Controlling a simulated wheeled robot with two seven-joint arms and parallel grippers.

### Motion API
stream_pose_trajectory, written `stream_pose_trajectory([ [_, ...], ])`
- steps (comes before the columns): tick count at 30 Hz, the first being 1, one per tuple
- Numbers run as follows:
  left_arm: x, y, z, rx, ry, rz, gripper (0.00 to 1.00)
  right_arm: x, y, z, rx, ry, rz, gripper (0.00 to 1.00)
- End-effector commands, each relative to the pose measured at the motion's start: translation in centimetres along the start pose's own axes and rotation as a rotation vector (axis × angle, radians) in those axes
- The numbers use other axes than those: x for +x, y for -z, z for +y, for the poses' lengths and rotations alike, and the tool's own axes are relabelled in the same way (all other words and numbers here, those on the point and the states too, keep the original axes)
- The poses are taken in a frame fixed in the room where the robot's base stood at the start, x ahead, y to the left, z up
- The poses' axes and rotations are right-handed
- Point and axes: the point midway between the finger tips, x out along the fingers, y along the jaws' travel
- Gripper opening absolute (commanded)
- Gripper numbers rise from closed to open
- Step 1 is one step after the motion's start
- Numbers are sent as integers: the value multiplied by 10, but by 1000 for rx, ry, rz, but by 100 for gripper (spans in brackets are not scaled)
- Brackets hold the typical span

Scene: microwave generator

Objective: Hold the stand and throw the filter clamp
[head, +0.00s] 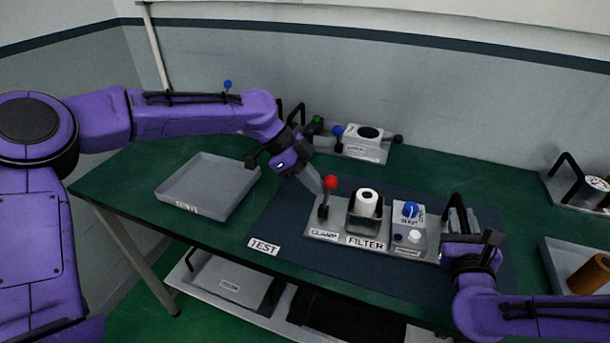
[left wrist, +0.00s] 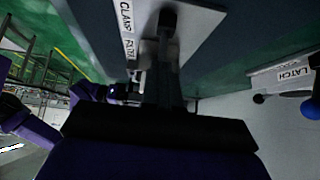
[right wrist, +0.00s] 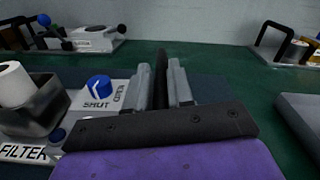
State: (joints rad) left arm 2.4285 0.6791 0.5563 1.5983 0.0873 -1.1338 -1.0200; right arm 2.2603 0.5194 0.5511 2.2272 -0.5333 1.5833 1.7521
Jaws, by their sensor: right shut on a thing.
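The grey test stand (head: 385,243) lies on a dark mat, labelled CLAMP and FILTER. A clamp lever with a red ball (head: 330,182) rises at its left end. A white filter roll (head: 367,198) sits in a dark holder at mid-stand and shows in the right wrist view (right wrist: 14,82). My left gripper (head: 312,181) is close to the left of the red ball; whether its fingers touch it is unclear. In the left wrist view the lever's dark pivot (left wrist: 168,18) is just beyond the fingers. My right gripper (right wrist: 162,88) is shut on the dark upright grip (right wrist: 160,66) at the stand's right end.
A blue SHUT knob (head: 410,209) is right of the filter. An empty grey tray (head: 207,186) is on the left of the green table. Another unit (head: 365,145) with a LATCH label stands behind. A tray with a brown cylinder (head: 590,271) is at far right.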

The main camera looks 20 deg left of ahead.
Motion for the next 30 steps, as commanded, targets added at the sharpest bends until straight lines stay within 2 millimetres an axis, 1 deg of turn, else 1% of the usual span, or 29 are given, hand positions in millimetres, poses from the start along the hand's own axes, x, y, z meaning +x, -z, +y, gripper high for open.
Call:
stream_pose_trajectory([
  [1, 3, 1, 1, 1, -4, 0, 0, -1, 2, 2, -3, -8, 4, 0],
  [9, 10, 10, 2, 1, -4, 1, 0, -1, 2, 2, -3, -8, 3, 0],
  [21, 10, 12, 2, 1, -3, 1, 0, -1, 2, 3, -3, -8, 3, 0],
  [30, 17, 20, 2, 1, -3, 2, 0, -1, 2, 2, -4, -8, 3, 0],
])
